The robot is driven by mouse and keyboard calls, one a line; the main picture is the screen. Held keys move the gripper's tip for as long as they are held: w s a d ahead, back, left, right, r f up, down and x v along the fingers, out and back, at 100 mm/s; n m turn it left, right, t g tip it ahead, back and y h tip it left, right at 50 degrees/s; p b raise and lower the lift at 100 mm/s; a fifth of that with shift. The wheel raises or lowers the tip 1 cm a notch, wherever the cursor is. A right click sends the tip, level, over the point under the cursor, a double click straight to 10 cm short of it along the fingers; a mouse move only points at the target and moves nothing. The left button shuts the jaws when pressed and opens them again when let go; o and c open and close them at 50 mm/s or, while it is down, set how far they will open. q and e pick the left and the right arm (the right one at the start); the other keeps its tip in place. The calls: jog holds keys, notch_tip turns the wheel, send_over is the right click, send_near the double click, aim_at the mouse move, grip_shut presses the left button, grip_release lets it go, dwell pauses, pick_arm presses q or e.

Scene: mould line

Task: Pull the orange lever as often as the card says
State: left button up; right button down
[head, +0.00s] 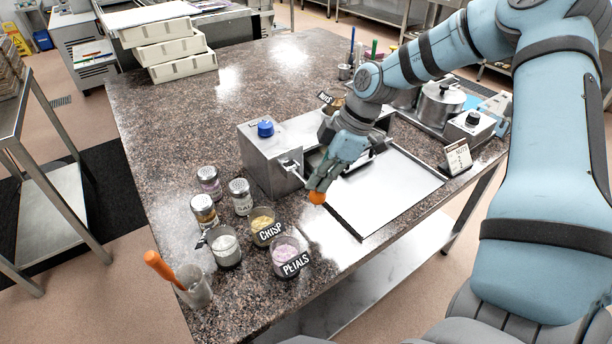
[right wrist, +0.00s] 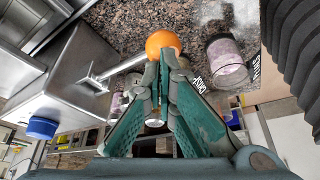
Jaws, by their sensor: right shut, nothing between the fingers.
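The orange lever's ball knob (head: 317,198) shows just below my right gripper (head: 325,178) in the head view. In the right wrist view the orange knob (right wrist: 163,43) sits on a metal rod (right wrist: 122,67) that comes from the steel machine box (right wrist: 75,75). My right gripper (right wrist: 163,72) is shut and empty, its fingertips right at the knob; whether they touch it I cannot tell. In the head view the steel box (head: 258,165) has a blue knob (head: 265,128) on top. A small card (head: 457,157) stands at the right; its writing is too small to read. My left gripper is out of view.
Jars and cups, among them the crisp cup (head: 265,222) and petals cup (head: 286,256), stand left of the knob. A metal tray (head: 395,190) lies to its right. A pot (head: 440,100) stands behind the card.

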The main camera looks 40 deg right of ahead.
jog(key=shift+w+f+b, duration=0.2)
jog(key=shift+f+b, duration=1.25)
jog(key=shift+f, duration=0.15)
jog(key=shift+r, duration=0.1)
notch_tip(320, 180, up, 13)
jog(key=p, duration=1)
